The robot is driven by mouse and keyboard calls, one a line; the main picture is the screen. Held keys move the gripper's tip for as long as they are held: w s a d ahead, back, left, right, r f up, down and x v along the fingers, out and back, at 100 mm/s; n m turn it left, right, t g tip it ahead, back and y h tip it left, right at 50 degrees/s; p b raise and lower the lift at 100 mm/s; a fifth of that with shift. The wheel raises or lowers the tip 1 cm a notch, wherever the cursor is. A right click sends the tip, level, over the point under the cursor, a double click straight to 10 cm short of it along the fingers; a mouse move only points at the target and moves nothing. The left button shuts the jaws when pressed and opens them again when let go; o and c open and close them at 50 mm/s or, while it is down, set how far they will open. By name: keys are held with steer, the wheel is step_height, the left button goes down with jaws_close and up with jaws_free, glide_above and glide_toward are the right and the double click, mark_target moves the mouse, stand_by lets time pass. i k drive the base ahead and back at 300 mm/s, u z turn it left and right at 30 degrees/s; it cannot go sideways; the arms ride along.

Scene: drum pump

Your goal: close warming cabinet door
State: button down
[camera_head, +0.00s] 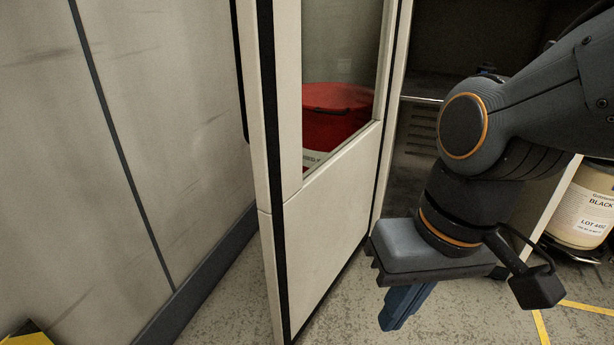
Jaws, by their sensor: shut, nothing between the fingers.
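The warming cabinet door (331,225) stands open in the middle of the view, a cream panel with black edging and a glass window. The cabinet's dark interior (420,75) shows to the right of the door, partly hidden by my arm. My gripper (392,322) points down, to the right of the door and in front of the cabinet opening. Its blue fingers are shut with nothing between them. A gap of floor shows between the fingers and the door's lower part. I cannot see the door's latch.
A red drum (335,112) shows through the door's window. A cream container with a "BLACK" label (582,205) stands at the right. A grey panelled wall (150,130) runs along the left, close to the door's outer edge. Speckled floor (450,318) with yellow lines is clear below my gripper.

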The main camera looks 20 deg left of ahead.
mark_target(313, 224)
steer(key=z, duration=0.5)
steer(key=k, duration=1.1)
steer(key=u, duration=0.2)
steer(key=i, duration=0.75)
steer(key=u, duration=0.8)
